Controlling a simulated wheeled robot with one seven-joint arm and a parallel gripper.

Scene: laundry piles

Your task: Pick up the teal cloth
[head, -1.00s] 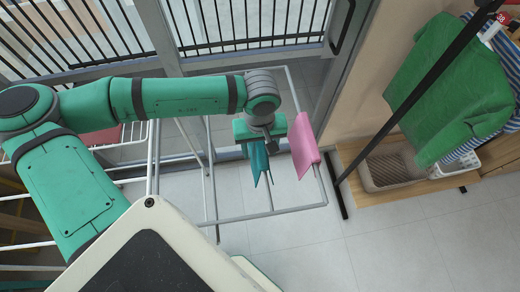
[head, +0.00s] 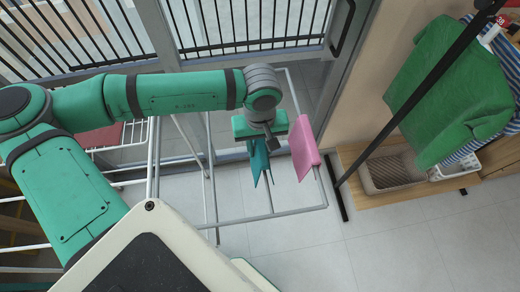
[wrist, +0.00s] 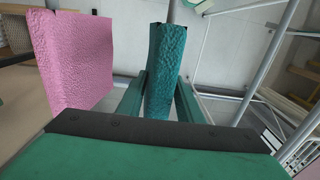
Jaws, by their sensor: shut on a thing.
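The teal cloth (head: 259,162) hangs in folds over a bar of the drying rack (head: 270,213). In the wrist view the teal cloth (wrist: 165,70) stands between the two green fingers of my gripper (wrist: 158,98). My gripper (head: 260,141) is shut on the cloth from above. A rack bar shows just beyond the cloth in the wrist view; whether the cloth still touches it is hard to tell.
A pink cloth (head: 304,147) hangs on the rack just right of my gripper. Further right are a wicker basket (head: 391,172), a green sweater (head: 455,90) and a black pole (head: 400,115). A barred railing (head: 255,22) stands behind. The tiled floor in front is clear.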

